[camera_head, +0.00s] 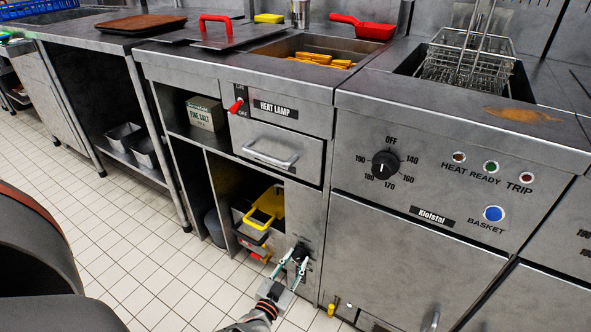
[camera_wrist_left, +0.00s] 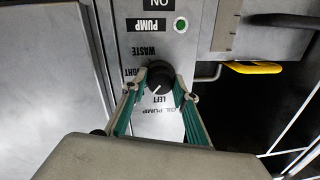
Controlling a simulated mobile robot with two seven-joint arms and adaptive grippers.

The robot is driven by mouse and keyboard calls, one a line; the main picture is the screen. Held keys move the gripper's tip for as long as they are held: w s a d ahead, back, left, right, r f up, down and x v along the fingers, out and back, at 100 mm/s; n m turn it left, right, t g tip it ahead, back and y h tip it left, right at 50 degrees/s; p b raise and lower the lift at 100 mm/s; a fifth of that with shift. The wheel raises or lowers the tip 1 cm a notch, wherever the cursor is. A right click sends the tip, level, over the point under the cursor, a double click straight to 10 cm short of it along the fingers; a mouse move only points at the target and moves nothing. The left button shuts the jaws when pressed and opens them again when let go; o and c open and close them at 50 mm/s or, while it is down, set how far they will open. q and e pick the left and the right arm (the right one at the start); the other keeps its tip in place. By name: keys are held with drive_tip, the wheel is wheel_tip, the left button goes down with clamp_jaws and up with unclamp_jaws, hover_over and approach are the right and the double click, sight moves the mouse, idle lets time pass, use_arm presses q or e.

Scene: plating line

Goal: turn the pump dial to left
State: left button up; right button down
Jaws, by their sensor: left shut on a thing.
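The black pump dial (camera_wrist_left: 159,76) is on a grey panel. In the left wrist view it appears upside down, near the printed words LEFT, RIGHT and WASTE. Its short white pointer line slants toward the picture's lower left, on the side of the LEFT label (camera_wrist_left: 158,100); I cannot tell whether it lines up with it exactly. My left gripper (camera_wrist_left: 160,88) is shut on the dial, one green-sided finger on each side. In the head view my left gripper (camera_head: 293,261) reaches the dial (camera_head: 300,252) low on the cabinet front. My right gripper is not in view.
A green lamp (camera_wrist_left: 180,26) sits by the PUMP label. An open compartment with a yellow-handled container (camera_head: 265,207) is left of the dial. A yellow valve (camera_head: 333,306) is low on the right. The fryer dial (camera_head: 385,165) is higher up. Tiled floor is clear at left.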

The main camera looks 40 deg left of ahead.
use_arm(q)
drive_tip(key=n, duration=0.4)
drive_tip(key=shift+n+g+h, duration=0.3)
drive_tip(key=shift+n, duration=1.6)
drive_tip(key=o, duration=1.1)
drive_tip(key=f+v, duration=0.1)
drive_tip(key=v, duration=1.1)
drive_tip(key=shift+r, duration=0.5)
drive_tip(key=shift+s, duration=0.1)
